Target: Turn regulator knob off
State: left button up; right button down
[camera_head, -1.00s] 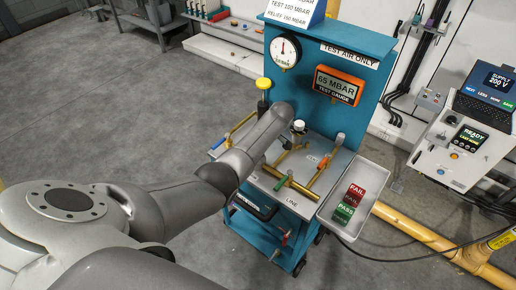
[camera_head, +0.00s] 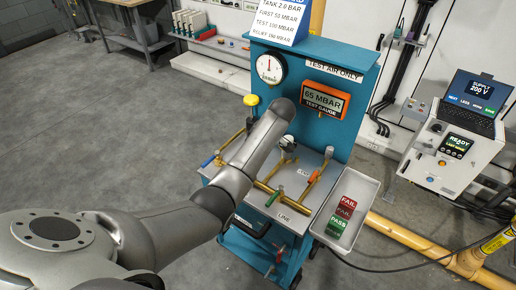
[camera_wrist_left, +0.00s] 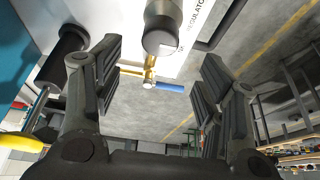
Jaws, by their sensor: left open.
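In the left wrist view, a grey, round-ended cylindrical knob (camera_wrist_left: 160,33) stands beside a label reading "REGULATO…", partly cut off. My left gripper (camera_wrist_left: 152,88) is open, with its two dark fingers on either side of the view. The knob is between the finger lines towards the top of the picture; no contact is visible. Brass fittings and a blue handle (camera_wrist_left: 170,88) show just below the knob. My right gripper is not in view.
A dial gauge (camera_head: 270,67) and a display (camera_head: 325,100) reading 65 MBAR are on the cart's panel. A yellow knob (camera_head: 251,100) stands left of my wrist. A tray (camera_head: 358,194) holds red FAIL and green PASS blocks. Open floor lies left of the cart.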

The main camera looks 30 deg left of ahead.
pick_arm(q)
jog(key=shift+v, duration=1.5)
jog(key=shift+f, duration=0.1)
